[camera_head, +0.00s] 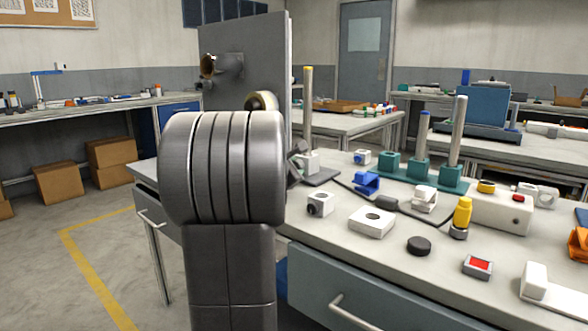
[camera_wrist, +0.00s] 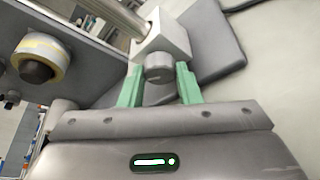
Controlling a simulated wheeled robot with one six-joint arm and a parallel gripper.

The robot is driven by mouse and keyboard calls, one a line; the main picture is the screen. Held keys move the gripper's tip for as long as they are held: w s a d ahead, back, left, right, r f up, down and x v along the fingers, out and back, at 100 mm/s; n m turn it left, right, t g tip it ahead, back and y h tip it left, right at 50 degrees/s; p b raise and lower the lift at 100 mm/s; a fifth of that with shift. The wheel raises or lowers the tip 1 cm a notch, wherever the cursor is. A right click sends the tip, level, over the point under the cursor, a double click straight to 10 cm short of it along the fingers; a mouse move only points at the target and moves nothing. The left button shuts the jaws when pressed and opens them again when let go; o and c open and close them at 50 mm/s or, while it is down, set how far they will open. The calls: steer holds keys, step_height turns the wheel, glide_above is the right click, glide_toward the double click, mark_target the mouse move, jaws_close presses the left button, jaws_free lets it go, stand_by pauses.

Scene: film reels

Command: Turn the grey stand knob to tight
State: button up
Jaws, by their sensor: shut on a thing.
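The grey stand knob (camera_wrist: 158,66) is a short cylinder on the near face of a pale clamp block (camera_wrist: 164,32) in the wrist view. A grey rod (camera_wrist: 117,16) runs out of the block to the upper left. My gripper (camera_wrist: 158,84) has its two green fingers on either side of the knob, shut on it. In the head view the stand shows as an upright rod with a yellow top (camera_head: 308,105), with the block (camera_head: 308,162) low on it. My arm hides most of my gripper and the knob there. No tight marking is readable.
A tall grey panel (camera_head: 270,60) stands behind my arm, with a yellow-and-white ring (camera_wrist: 42,58) on it.

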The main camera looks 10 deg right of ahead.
steer(key=o, duration=1)
steer(key=shift+c, duration=0.2)
steer(key=shift+p, duration=1.05)
steer(key=shift+r+n+p, duration=0.15)
steer(key=shift+n+p, duration=0.15)
steer(key=shift+p, duration=0.2)
steer(key=n+g+p, duration=0.1)
steer(key=n+p, duration=0.1)
steer(key=p, duration=0.6)
steer(key=shift+r+g, duration=0.15)
steer(key=shift+g, duration=0.25)
steer(key=n+g+p, duration=0.1)
steer(key=p, duration=0.4)
steer(key=n+h+p, duration=0.1)
steer(key=n+p, duration=0.1)
steer(key=p, duration=0.4)
steer(key=shift+w+a+r+g+h, duration=0.1)
steer(key=shift+w+a+g+h, duration=0.1)
steer(key=shift+g+h, duration=0.15)
